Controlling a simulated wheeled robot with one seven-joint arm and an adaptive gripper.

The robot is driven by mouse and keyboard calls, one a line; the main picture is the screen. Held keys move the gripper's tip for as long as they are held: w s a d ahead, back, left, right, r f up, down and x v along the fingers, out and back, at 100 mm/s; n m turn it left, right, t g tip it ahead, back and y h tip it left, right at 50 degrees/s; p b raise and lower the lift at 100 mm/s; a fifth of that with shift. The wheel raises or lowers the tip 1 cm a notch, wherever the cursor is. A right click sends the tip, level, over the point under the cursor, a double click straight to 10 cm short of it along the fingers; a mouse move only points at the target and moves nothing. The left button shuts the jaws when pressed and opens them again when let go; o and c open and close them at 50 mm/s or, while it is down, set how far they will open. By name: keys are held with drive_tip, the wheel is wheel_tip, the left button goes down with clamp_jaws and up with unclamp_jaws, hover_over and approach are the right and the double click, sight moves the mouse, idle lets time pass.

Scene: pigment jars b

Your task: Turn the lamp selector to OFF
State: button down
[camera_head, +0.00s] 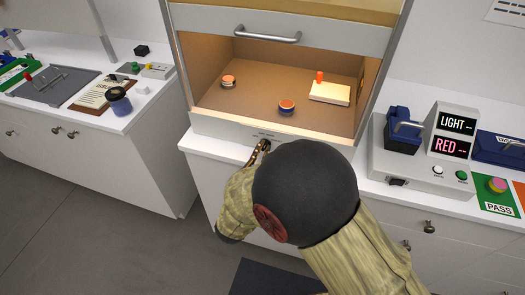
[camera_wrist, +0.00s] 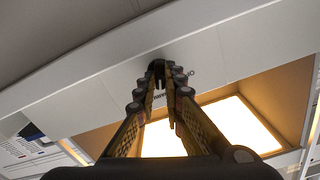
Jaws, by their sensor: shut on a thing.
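The lamp selector is a small dark knob on the white front panel below the booth opening. In the wrist view the selector (camera_wrist: 157,66) sits between my fingertips, with small dark marks beside it that are too small to read. My gripper (camera_wrist: 159,80) is shut on it. In the head view my gripper (camera_head: 259,150) reaches the panel at the booth's front edge, and my arm hides part of that area. The knob's pointing direction cannot be told. A bright lamp panel (camera_wrist: 228,128) glows in the wrist view, and the booth interior (camera_head: 255,75) looks warmly lit.
Two orange-topped jars (camera_head: 228,81) (camera_head: 287,106) and a cream block (camera_head: 330,93) with an orange piece stand in the booth. A handled sash (camera_head: 268,35) is raised above. A LIGHT/RED display (camera_head: 452,133) stands right. A side counter (camera_head: 128,122) holds a dark jar, left.

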drive_tip(key=shift+n+p, duration=0.3)
drive_tip(key=shift+p, duration=0.15)
drive_tip(key=n+p, duration=0.1)
drive_tip(key=p, duration=0.1)
drive_tip(key=n+p, duration=0.2)
drive_tip(key=shift+r+n, duration=0.2)
drive_tip(key=shift+n, duration=0.1)
drive_tip(key=n+p, duration=0.6)
drive_tip(key=shift+a, duration=0.15)
drive_tip(key=n+p, duration=0.1)
drive_tip(key=n, duration=0.1)
drive_tip(key=n+p, duration=0.3)
drive_tip(key=shift+a+f+n+p, duration=0.1)
drive_tip(key=shift+f+n+p, duration=0.2)
drive_tip(key=shift+n, duration=0.1)
drive_tip(key=c, duration=1.9)
unclamp_jaws()
